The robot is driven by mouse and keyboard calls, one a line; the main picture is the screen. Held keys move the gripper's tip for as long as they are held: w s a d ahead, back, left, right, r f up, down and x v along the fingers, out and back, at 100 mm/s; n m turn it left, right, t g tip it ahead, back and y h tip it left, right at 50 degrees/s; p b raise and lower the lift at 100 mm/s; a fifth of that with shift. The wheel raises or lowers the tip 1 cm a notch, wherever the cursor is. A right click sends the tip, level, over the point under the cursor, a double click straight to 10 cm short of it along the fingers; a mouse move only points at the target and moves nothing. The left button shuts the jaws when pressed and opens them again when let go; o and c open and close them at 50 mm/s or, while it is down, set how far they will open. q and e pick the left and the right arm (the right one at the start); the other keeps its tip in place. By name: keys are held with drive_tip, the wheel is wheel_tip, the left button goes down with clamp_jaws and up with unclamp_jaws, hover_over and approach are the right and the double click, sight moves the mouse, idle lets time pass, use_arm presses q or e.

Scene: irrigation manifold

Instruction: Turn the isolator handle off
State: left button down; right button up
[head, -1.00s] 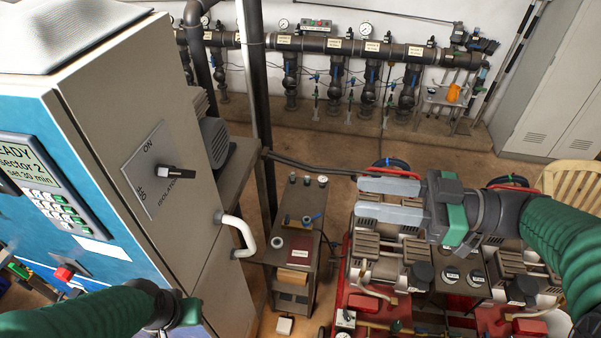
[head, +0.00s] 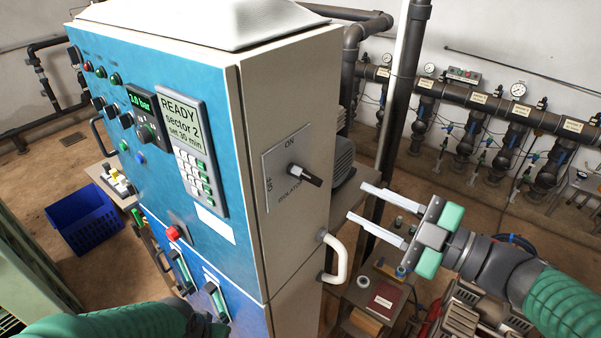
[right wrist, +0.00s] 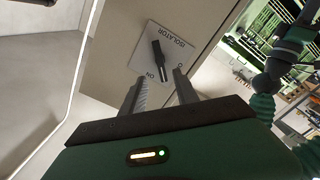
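The isolator handle (head: 305,176) is a black lever on a pale plate (head: 275,185) on the side of the blue and beige cabinet. The plate reads ON at the top, OFF at the left and ISOLATOR below. In the right wrist view, the handle (right wrist: 159,61) stands ahead of the fingertips, its near end beside the word ON. My right gripper (head: 356,201) is open and empty, to the right of the handle and apart from it, fingers toward the cabinet. It also shows in the right wrist view (right wrist: 158,80). My left gripper is mostly cut off at the bottom edge; its fingers are hidden.
A white grab handle (head: 338,258) juts from the cabinet side below the plate. A dark upright pipe (head: 399,110) stands behind my right gripper. A low bench (head: 362,325) with small items lies below it. A blue crate (head: 85,222) sits on the floor at left.

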sight(313, 179)
drive_tip(key=p+x, duration=0.3)
drive_tip(key=x, duration=0.9)
drive_tip(key=shift+a, duration=0.15)
drive_tip(key=shift+w+a, duration=0.25)
drive_tip(key=shift+a, duration=0.3)
drive_tip(key=shift+d, duration=0.45)
drive_tip(key=shift+c, duration=0.8)
drive_tip(key=shift+d, duration=0.15)
drive_tip(key=c, duration=0.5)
drive_tip(key=shift+s, duration=0.1)
clamp_jaws()
